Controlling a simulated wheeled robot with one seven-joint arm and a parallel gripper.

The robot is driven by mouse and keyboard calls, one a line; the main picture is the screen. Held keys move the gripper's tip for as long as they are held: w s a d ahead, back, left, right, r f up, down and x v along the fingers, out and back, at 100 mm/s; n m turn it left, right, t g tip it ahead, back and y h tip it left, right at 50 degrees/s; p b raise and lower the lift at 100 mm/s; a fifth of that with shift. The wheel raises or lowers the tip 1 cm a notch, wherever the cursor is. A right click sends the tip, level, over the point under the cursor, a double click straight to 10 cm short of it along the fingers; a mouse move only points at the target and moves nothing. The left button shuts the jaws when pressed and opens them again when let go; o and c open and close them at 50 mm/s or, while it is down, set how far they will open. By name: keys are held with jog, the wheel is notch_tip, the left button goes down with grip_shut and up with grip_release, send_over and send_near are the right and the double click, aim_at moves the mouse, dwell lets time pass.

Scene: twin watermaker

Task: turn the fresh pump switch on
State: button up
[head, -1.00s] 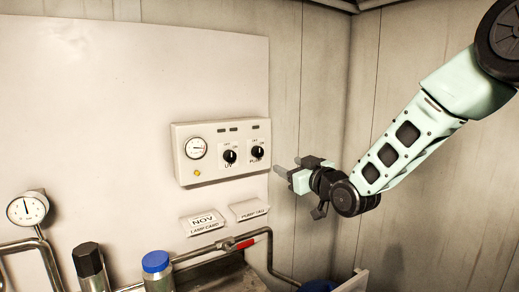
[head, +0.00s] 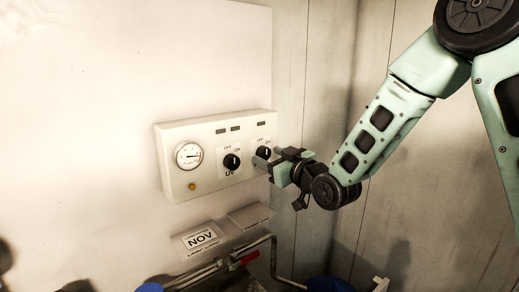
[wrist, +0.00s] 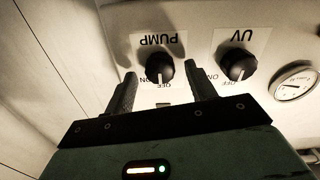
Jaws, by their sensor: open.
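The pump switch is a black rotary knob (head: 264,153) at the right end of a white control box (head: 206,181) on the wall. In the wrist view the knob (wrist: 160,68) sits under an upside-down PUMP label, and its white mark appears to point toward OFF. My gripper (head: 262,164) is at the box front, partly covering the knob's lower side. In the wrist view my open fingers (wrist: 160,76) stand on either side of the knob, with gaps visible; contact cannot be told.
A similar UV knob (head: 231,162) sits close beside the pump knob, near one finger. A round gauge (head: 188,156) and a small amber lamp (head: 192,187) are farther left. Below are tilted cards (head: 202,239) and a pipe with a red-handled valve (head: 243,259).

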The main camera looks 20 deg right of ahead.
jog(key=shift+w+a, duration=0.15)
jog(key=shift+w, duration=0.2)
jog(key=c, duration=1)
